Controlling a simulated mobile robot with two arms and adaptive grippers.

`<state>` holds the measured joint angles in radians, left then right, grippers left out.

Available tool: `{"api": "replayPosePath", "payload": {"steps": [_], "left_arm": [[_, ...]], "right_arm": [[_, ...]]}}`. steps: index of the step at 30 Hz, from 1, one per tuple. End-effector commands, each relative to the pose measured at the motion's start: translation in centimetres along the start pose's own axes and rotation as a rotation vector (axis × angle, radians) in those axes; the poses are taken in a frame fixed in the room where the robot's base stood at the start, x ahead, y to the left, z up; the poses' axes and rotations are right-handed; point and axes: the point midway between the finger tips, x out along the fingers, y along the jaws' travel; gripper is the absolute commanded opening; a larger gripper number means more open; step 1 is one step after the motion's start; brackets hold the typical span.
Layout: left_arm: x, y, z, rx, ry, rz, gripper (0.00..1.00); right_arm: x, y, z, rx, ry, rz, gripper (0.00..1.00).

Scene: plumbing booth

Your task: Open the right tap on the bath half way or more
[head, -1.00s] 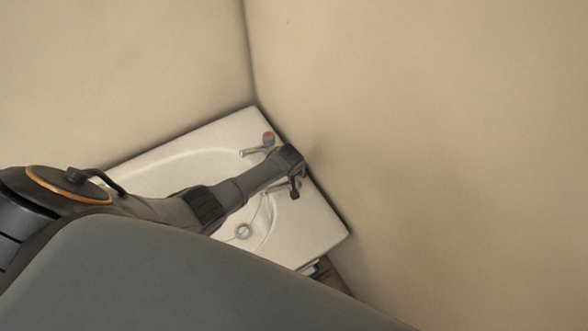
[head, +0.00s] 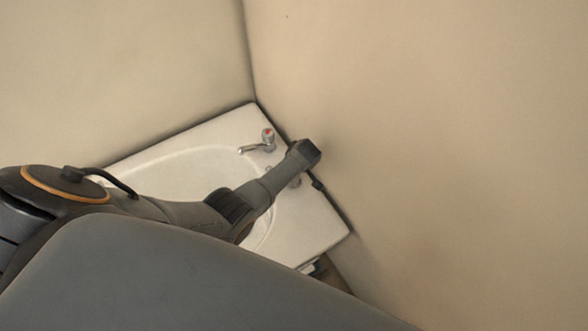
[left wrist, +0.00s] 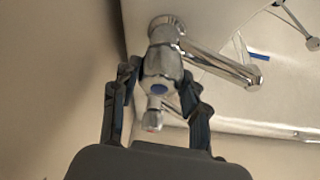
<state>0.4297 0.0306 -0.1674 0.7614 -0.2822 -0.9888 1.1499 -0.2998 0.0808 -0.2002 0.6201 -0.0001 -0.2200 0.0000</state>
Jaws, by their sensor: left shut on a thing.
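The bath shows as a white basin (head: 205,135) in the corner. The other tap, red-marked (head: 267,135), stands clear to the left in the head view. My right gripper is not in view.
The right wall (head: 420,130) rises close beside the taps and my left gripper. The back wall (head: 120,70) meets it in the corner behind the basin. The basin's near right rim (head: 320,235) is clear.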

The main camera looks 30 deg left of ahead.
Motion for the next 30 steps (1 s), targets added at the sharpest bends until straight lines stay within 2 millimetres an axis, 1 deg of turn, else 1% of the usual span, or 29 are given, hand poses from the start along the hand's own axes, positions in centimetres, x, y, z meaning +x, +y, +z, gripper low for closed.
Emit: {"api": "replayPosePath", "payload": {"steps": [11, 12, 15, 25, 30], "left_arm": [[0.0, 0.0, 0.0, -0.003, 0.0, -0.002, 0.13], [0.0, 0.0, 0.0, -0.003, 0.0, -0.002, 0.51], [0.0, 0.0, 0.0, -0.003, 0.0, -0.002, 0.68], [-0.1, 0.0, 0.0, -0.003, 0.0, -0.001, 0.68], [-1.1, 0.1, 0.0, -0.004, 0.001, 0.001, 0.68]], "right_arm": [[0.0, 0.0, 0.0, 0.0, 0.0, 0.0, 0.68], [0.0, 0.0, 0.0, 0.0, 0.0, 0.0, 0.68], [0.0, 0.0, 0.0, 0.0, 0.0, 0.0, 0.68], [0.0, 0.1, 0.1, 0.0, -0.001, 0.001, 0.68], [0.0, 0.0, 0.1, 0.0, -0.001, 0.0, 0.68]]}}
